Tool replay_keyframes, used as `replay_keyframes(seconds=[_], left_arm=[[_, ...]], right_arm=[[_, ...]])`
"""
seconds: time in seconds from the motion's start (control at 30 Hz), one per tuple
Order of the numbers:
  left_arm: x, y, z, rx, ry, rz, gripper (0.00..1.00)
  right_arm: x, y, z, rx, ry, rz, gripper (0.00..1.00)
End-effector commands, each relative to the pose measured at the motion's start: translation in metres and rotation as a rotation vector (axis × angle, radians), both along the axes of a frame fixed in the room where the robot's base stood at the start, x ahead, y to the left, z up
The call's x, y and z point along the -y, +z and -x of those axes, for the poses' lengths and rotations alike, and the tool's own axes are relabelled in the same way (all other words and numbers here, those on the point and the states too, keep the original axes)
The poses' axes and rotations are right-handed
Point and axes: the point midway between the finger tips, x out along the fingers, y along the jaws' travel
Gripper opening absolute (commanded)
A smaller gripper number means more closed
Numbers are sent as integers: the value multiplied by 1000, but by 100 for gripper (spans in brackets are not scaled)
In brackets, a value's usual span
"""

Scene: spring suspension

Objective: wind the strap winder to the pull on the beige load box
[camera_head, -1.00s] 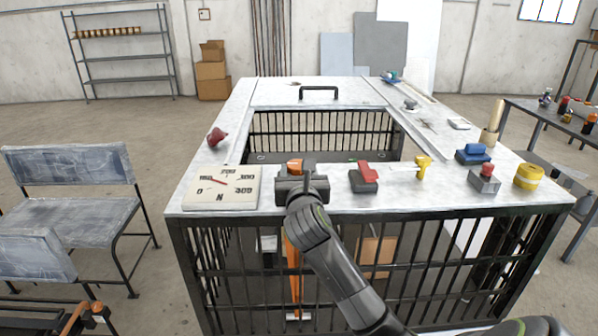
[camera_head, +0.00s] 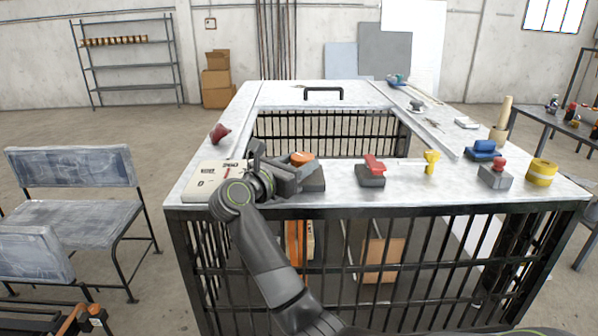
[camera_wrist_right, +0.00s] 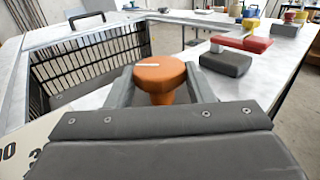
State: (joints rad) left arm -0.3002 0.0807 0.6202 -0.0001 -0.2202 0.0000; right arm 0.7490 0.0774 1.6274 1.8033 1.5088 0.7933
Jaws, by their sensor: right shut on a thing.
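The strap winder has a round orange knob (camera_head: 302,157) with a white mark on top, on a dark grey base (camera_head: 316,178) at the near edge of the worktop. In the right wrist view the knob (camera_wrist_right: 160,72) sits between the two fingers of my right gripper (camera_head: 294,170), which is shut on it from the left. The beige load box (camera_head: 200,190) lies left of the winder. My left gripper is not in view.
Right of the winder stand a red-levered block (camera_head: 371,172), a yellow key-shaped piece (camera_head: 431,161), a red-knobbed grey block (camera_head: 495,175) and a yellow roll (camera_head: 541,172). The worktop has a barred opening behind the winder.

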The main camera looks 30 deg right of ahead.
Motion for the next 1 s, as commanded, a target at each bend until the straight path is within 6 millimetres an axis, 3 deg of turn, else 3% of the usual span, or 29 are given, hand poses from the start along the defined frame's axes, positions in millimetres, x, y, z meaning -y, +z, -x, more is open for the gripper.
replay_keyframes(seconds=[0.67,0.7,0.87,1.0], left_arm=[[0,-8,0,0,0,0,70],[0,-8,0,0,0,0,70],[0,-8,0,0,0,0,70],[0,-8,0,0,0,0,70]], right_arm=[[0,1,-1,0,-68,1,25],[0,1,-1,0,-67,1,50],[0,1,-1,0,-67,1,70],[0,0,-1,0,-67,0,70]])
